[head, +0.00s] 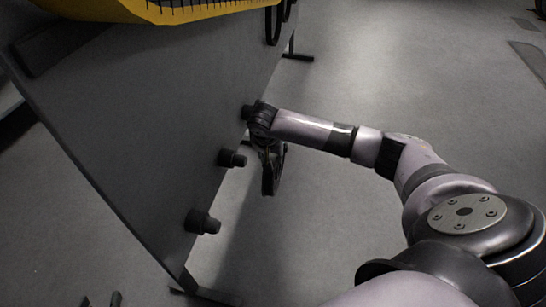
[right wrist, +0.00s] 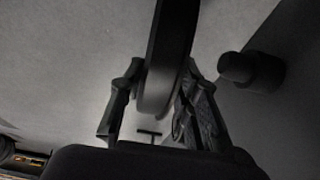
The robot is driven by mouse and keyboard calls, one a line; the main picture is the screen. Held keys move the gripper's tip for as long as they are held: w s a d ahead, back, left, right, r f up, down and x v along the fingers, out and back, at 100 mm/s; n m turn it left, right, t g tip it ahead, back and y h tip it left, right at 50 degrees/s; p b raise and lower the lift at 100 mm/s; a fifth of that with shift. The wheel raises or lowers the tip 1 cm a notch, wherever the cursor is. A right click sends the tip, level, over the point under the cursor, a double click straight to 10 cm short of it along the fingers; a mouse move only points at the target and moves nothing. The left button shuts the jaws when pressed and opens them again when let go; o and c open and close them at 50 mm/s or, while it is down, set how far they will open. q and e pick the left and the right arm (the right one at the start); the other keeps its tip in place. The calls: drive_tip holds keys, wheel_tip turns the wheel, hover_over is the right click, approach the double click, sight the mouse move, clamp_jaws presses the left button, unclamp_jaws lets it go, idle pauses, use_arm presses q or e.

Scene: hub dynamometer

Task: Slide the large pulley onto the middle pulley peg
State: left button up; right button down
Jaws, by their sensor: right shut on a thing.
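My right gripper (head: 268,148) is shut on the large pulley (head: 270,180), a dark wheel seen nearly edge-on. In the right wrist view the pulley (right wrist: 168,60) stands between the two fingers. The grey panel carries three dark pegs in a row: a near peg (head: 203,222), a middle peg (head: 232,158) and a far peg (head: 248,112) partly beside the gripper. The pulley is right of the middle peg and apart from it. One peg (right wrist: 252,68) shows right of the pulley in the wrist view. Two dark tips at the bottom left look like my left gripper (head: 101,300), fingers apart.
The large grey panel (head: 130,110) slants across the left, with a yellow part (head: 170,10) on top and feet (head: 298,57) on the floor. Hanging dark loops (head: 273,25) are at its far end. The floor (head: 400,70) right of the panel is clear.

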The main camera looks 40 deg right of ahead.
drive_tip(key=shift+w+a+r+b, duration=0.1)
drive_tip(key=shift+w+a+b, duration=0.1)
drive_tip(key=shift+w+b, duration=0.15)
drive_tip(key=shift+w+a+b, duration=0.25)
drive_tip(key=shift+w+b, duration=0.05)
drive_tip(key=shift+b, duration=0.05)
use_arm(q)
drive_tip(key=w+d+r+t+h, duration=0.1)
drive_tip(key=w+r+t, duration=0.1)
drive_tip(key=r, duration=0.3)
drive_tip(key=w+d+r+t+h+b, duration=0.1)
drive_tip(key=w+d+r+t, duration=0.1)
drive_tip(key=r+t, duration=0.3)
drive_tip(key=shift+w+r, duration=0.2)
drive_tip(key=shift+w, duration=0.4)
use_arm(e)
drive_tip(key=shift+w+a, duration=0.45)
idle(0.4)
use_arm(q)
wheel_tip(320, 180, down, 7)
drive_tip(key=s+a+g+y+p, duration=0.1)
drive_tip(key=s+g, duration=0.1)
drive_tip(key=g, duration=0.2)
drive_tip(key=shift+s+a, duration=0.3)
drive_tip(key=shift+a, duration=0.05)
use_arm(e)
drive_tip(key=shift+r, duration=0.1)
idle(1.2)
use_arm(q)
drive_tip(key=shift+w, duration=0.15)
